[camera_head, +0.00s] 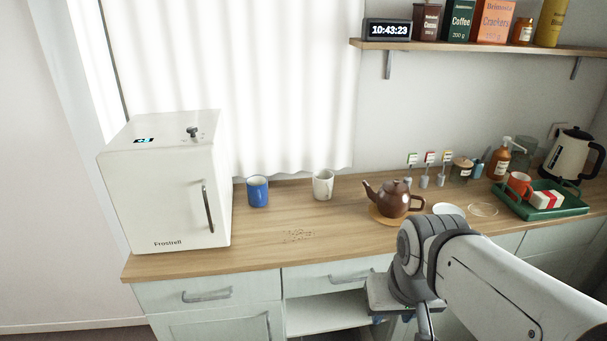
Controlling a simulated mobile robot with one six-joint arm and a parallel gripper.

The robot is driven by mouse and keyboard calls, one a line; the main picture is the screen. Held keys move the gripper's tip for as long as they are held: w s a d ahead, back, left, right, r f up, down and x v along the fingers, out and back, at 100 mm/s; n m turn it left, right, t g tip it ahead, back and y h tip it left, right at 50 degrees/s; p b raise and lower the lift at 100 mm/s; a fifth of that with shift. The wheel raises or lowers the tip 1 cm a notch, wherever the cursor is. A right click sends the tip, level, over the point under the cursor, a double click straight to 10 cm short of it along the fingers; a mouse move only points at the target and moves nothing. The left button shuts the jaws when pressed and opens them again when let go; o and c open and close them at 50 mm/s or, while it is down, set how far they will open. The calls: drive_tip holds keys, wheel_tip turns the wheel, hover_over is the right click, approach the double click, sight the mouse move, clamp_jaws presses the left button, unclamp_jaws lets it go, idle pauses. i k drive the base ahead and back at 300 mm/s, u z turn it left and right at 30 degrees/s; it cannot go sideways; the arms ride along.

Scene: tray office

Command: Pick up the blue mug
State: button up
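The blue mug (258,192) stands upright on the wooden counter (250,246), just right of the small white fridge. A white marbled mug (323,184) stands to its right, apart from it. My arm reaches in from the lower right, and its wrist is in front of the counter, well to the right of the blue mug and apart from it. My gripper's fingers are hidden behind the wrist and arm, so I cannot see whether they hold anything.
The white fridge (165,190) stands close left of the blue mug. A brown teapot (393,198) sits on a round mat right of the mugs. A green tray (548,209) with items and a kettle (570,155) stand far right. The counter front before the mugs is mostly clear, with some crumbs.

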sight(257, 188)
drive_tip(key=z, duration=0.05)
drive_tip(key=i, duration=1)
drive_tip(key=z, duration=0.05)
